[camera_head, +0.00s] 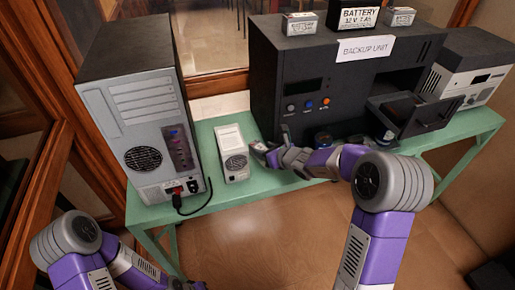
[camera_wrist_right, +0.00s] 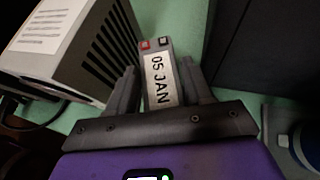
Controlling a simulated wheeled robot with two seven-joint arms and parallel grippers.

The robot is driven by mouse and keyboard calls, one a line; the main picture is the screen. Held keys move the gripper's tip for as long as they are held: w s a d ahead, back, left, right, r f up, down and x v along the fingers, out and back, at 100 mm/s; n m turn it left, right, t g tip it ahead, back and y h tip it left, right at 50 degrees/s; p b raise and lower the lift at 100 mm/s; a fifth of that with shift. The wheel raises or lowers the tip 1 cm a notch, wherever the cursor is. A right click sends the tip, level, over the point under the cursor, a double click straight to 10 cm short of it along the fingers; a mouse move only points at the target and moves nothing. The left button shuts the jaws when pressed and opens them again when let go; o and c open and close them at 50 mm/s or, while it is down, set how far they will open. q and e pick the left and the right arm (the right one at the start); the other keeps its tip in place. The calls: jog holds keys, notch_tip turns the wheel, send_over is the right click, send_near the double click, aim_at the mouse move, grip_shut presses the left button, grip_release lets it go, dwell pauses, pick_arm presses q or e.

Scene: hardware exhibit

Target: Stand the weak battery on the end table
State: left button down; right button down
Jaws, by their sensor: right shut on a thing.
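My right gripper (camera_head: 268,153) is shut on a grey battery (camera_wrist_right: 152,52). The battery has a red and a dark terminal and a white label reading "05 JAN". In the right wrist view the fingers (camera_wrist_right: 159,70) clasp its two sides, with green tabletop behind it. In the head view the gripper is between the small white box and the backup unit, and the battery is hard to make out. No mark shows whether this battery is weak. The green table (camera_head: 230,198) runs under the equipment; no separate end table is clear.
The small white box (camera_head: 232,152) stands close left of my right gripper. A large grey computer tower (camera_head: 130,100) is farther left. The black backup unit (camera_head: 275,75) has an open drawer (camera_head: 408,112) and several batteries on top. A white-fronted device (camera_head: 465,85) stands right.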

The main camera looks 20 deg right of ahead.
aim_at(256, 143)
jog(key=w, duration=0.1)
jog(key=w+a, duration=0.1)
jog(key=w, duration=0.1)
jog(key=w+a, duration=0.1)
jog(key=w, duration=0.1)
jog(key=shift+w, duration=0.1)
notch_tip(256, 143, down, 4)
jog(key=shift+r+b, duration=0.25)
jog(key=shift+b, duration=0.4)
jog(key=shift+r, duration=0.15)
jog(key=shift+f, duration=0.2)
jog(key=c, duration=0.8)
grip_release()
jog(key=shift+o, duration=0.4)
